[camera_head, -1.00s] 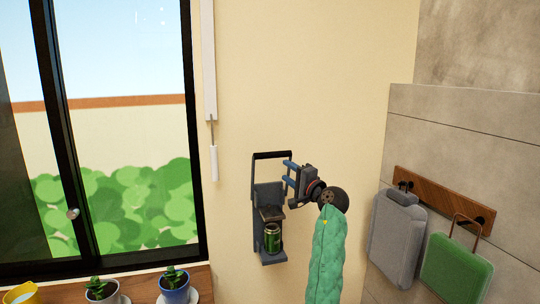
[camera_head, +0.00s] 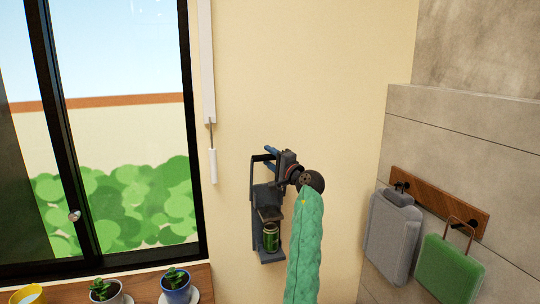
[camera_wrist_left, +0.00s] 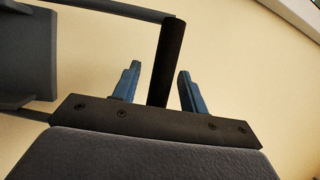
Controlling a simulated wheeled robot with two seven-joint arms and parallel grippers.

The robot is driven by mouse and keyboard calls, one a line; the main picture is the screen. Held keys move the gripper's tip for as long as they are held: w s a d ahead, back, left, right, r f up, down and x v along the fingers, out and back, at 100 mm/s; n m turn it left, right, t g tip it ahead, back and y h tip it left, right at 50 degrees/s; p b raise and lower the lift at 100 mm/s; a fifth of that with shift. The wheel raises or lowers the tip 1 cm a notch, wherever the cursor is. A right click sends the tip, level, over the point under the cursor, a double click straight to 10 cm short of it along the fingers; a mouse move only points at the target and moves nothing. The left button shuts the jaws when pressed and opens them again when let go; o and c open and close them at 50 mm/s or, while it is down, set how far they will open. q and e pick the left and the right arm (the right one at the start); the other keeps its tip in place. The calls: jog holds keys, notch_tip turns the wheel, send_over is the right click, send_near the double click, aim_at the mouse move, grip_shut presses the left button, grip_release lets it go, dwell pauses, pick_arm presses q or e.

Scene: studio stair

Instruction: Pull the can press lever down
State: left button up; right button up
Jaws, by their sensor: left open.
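The can press (camera_head: 257,240) is mounted on the cream wall, with a green can (camera_head: 271,238) upright in it below the press plate. Its black lever (camera_head: 254,172) is raised, its crossbar at the top. My left gripper (camera_head: 268,158) is at the crossbar, on its right part, and covers some of it. In the left wrist view, the dark bar (camera_wrist_left: 167,60) stands between the two blue fingers of my open left gripper (camera_wrist_left: 158,88), with gaps on both sides. Whether the bar touches the palm is hidden. My right gripper is in neither view.
A window (camera_head: 120,150) with a black frame is at left, with potted plants (camera_head: 176,284) on the wooden sill below. A blind cord's white handle (camera_head: 213,166) hangs left of the press. Grey (camera_head: 390,240) and green (camera_head: 452,266) bags hang from a wooden rack at right.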

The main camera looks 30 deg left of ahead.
pick_arm(q)
jog(key=shift+a, duration=0.15)
jog(key=shift+c, duration=0.2)
grip_shut()
jog(key=shift+f, duration=0.1)
